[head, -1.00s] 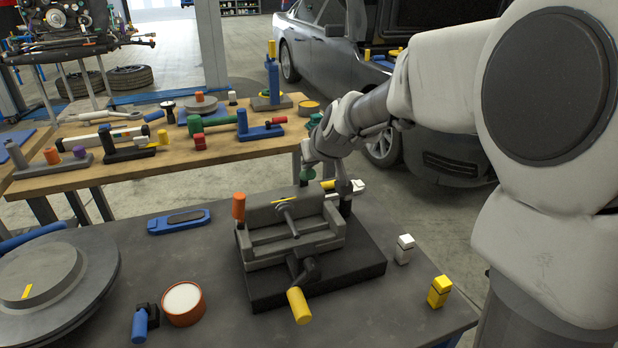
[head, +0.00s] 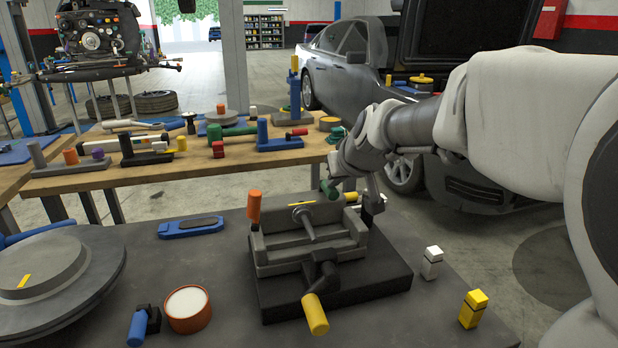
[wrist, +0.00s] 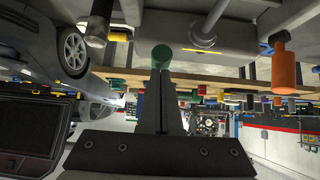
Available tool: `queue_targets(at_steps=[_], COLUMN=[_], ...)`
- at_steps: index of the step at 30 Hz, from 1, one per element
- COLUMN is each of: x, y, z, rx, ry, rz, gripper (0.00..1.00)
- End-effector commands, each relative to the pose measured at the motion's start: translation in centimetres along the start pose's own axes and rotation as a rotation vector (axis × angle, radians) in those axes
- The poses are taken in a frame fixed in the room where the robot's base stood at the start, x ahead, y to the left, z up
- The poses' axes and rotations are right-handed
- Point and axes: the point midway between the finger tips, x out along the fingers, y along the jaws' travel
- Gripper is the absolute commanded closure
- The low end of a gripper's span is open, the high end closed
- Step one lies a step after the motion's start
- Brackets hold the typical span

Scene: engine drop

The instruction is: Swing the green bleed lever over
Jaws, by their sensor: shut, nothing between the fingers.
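The green bleed lever (head: 330,189) is at the back right of the grey vise-like fixture (head: 310,240). Its green grip looks tilted in the head view. In the wrist view, which is upside down, the round green end of the lever (wrist: 162,54) shows just beyond my fingertips. My gripper (wrist: 158,74) is shut and empty, with its fingers together. In the head view my gripper (head: 370,203) is low behind the fixture's right end, partly hidden by it. I cannot tell whether the fingers touch the lever.
The fixture also carries an orange handle (head: 254,207), a yellow crank grip (head: 315,314) and a yellow piece (head: 350,197) near the lever. White (head: 432,262) and yellow (head: 473,309) blocks stand at the right. A brake disc (head: 60,275) lies left. A wooden bench (head: 120,182) stands behind.

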Motion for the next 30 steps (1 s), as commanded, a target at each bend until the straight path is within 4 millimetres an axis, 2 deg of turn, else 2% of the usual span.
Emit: queue_targets(at_steps=[1, 17, 23, 29, 30], x=[0.4, 0.6, -0.4, -2.5, -2.9], y=[0.0, 0.1, 0.1, 0.1, 0.2], z=[1.1, 1.3, -0.2, -3.7, -3.0], rx=[0.002, 0.002, 0.001, -0.001, 0.0], ry=[-0.025, -0.031, -0.025, -0.006, -0.005], rz=[-0.005, -0.006, -0.004, -0.001, 0.001], gripper=[1.0, 1.0, 1.0, 1.0, 1.0])
